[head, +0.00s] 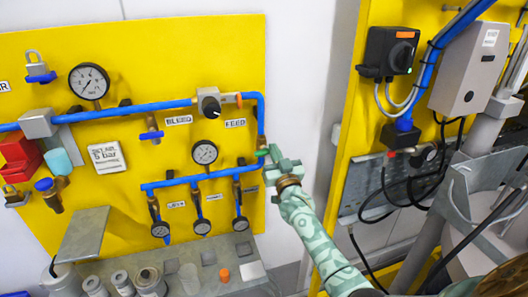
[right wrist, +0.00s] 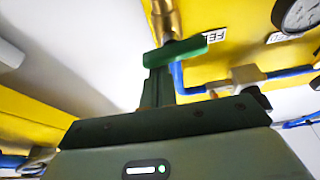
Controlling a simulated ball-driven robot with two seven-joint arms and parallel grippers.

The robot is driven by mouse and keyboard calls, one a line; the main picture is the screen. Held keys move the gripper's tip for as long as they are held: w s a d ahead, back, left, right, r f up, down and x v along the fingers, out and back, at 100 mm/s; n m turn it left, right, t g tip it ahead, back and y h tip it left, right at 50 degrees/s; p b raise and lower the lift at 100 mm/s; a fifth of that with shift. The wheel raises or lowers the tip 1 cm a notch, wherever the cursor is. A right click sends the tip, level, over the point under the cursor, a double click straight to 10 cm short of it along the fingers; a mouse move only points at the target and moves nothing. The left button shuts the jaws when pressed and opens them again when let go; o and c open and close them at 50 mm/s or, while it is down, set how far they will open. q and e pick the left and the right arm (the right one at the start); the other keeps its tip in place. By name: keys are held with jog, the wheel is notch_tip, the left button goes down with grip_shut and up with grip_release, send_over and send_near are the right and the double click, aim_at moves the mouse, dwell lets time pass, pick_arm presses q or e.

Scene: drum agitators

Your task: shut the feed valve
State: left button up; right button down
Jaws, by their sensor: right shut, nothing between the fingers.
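The feed valve is on the blue pipe at the right edge of the left yellow panel, near the FEED label (head: 235,123). Its green lever (right wrist: 178,52) and brass body (right wrist: 165,18) show in the right wrist view, the lever lying crosswise to the body. In the head view the lever (head: 262,153) is small and partly hidden by my right gripper (head: 275,157). That gripper is shut and empty, its fingertips (right wrist: 158,80) right at the lever; I cannot tell whether they touch. My left gripper is not in view.
A grey shelf (head: 215,278) with several cylinders lies below. On the right, a second yellow panel carries a black switch box (head: 390,52) and loose cables.

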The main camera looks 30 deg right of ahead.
dwell(0.5)
jog(key=s+a+p, duration=0.1)
jog(key=s+a, duration=0.1)
jog(key=s, duration=0.7)
jog(key=shift+a+r+p, duration=0.15)
jog(key=shift+r+p, duration=0.2)
jog(key=shift+p, duration=0.05)
jog(key=shift+s, duration=0.1)
